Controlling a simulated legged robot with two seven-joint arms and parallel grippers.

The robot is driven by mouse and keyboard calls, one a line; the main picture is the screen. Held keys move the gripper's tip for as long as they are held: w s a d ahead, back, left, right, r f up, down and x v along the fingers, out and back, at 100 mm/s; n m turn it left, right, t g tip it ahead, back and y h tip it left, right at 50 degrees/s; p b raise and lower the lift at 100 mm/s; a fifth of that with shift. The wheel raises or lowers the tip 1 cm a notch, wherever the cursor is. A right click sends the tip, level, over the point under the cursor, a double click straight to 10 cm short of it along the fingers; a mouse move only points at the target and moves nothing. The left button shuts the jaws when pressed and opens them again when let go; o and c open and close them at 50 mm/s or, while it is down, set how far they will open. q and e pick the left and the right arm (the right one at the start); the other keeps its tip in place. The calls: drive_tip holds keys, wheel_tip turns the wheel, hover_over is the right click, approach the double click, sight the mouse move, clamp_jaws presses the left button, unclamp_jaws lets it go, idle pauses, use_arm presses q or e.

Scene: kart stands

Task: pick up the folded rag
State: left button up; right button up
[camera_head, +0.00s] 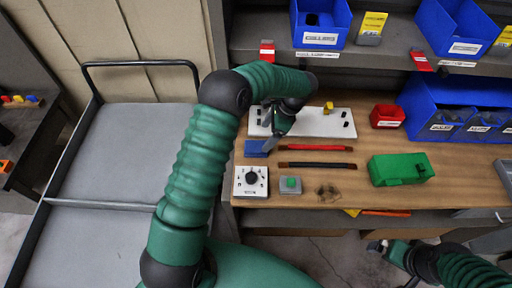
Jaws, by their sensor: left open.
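A small blue folded cloth, which looks like the folded rag (256,147), lies on the wooden bench top (345,187) near its left edge. My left gripper (268,142) is open and reaches down just above and to the right of the rag. The view does not show whether a fingertip touches it. My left arm covers part of the bench's left edge. My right gripper (390,262) is low at the bottom right, in front of the bench and away from the rag; its jaws are not clear.
A white board (320,122) lies behind the rag. Red (318,148) and black (317,165) strips lie to its right. A dial box (251,181) and a green-button box (290,185) stand in front. A green block (400,168) is farther right. A grey cart (120,150) stands left.

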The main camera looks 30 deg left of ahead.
sight(259, 146)
use_arm(q)
drive_tip(key=x, duration=0.2)
drive_tip(key=s+p+x, duration=0.1)
drive_tip(key=x, duration=0.1)
drive_tip(key=shift+f, duration=0.8)
drive_tip(key=shift+s+a, duration=0.1)
drive_tip(key=shift+a, duration=0.1)
drive_tip(key=c, duration=1.6)
wheel_tip(259, 146, up, 10)
drive_tip(key=shift+d+b, duration=0.1)
drive_tip(key=shift+b, duration=0.3)
